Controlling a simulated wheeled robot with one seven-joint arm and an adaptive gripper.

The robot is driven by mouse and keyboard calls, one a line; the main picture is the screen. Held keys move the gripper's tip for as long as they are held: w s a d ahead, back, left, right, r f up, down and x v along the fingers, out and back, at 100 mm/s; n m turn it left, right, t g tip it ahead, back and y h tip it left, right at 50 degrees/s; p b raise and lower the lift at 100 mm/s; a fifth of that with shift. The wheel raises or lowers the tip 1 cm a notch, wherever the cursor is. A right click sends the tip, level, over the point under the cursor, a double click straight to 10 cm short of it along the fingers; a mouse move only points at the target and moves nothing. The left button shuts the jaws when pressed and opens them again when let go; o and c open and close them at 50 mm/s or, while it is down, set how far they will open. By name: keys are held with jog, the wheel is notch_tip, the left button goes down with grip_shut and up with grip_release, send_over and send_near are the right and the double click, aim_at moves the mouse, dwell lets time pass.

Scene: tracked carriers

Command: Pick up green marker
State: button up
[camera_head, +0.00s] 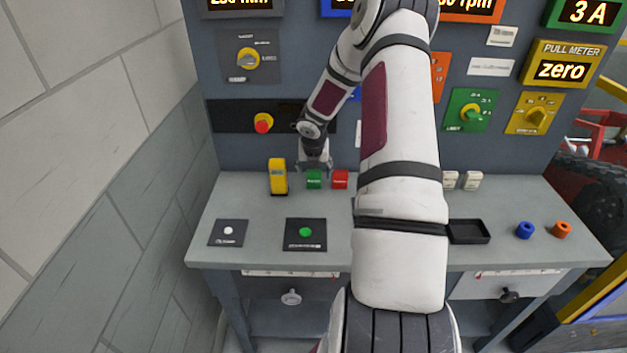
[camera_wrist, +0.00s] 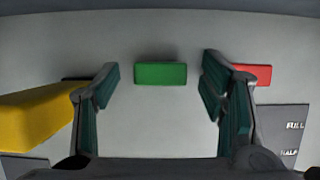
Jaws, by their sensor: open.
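The green marker (camera_head: 314,179) is a small green block on the grey bench, between a yellow block and a red block. In the wrist view the green marker (camera_wrist: 160,73) lies at the top centre, past the fingertips and between their lines. My gripper (camera_head: 314,163) is just above and behind it in the head view. In the wrist view my gripper (camera_wrist: 161,85) has its two fingers wide apart with nothing between them. I cannot tell the exact height of the fingertips above the bench.
The yellow block (camera_head: 278,177) stands close on the left, near the left finger. The red block (camera_head: 340,179) is close on the right, partly behind the right finger in the wrist view (camera_wrist: 252,74). A black tray (camera_head: 469,231) and blue (camera_head: 525,230) and orange (camera_head: 562,230) rings are further right.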

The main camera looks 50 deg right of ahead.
aim_at(314, 176)
jog(key=x, duration=0.5)
jog(key=shift+d+f, duration=0.1)
jog(key=shift+c, duration=0.2)
jog(key=c, duration=1.2)
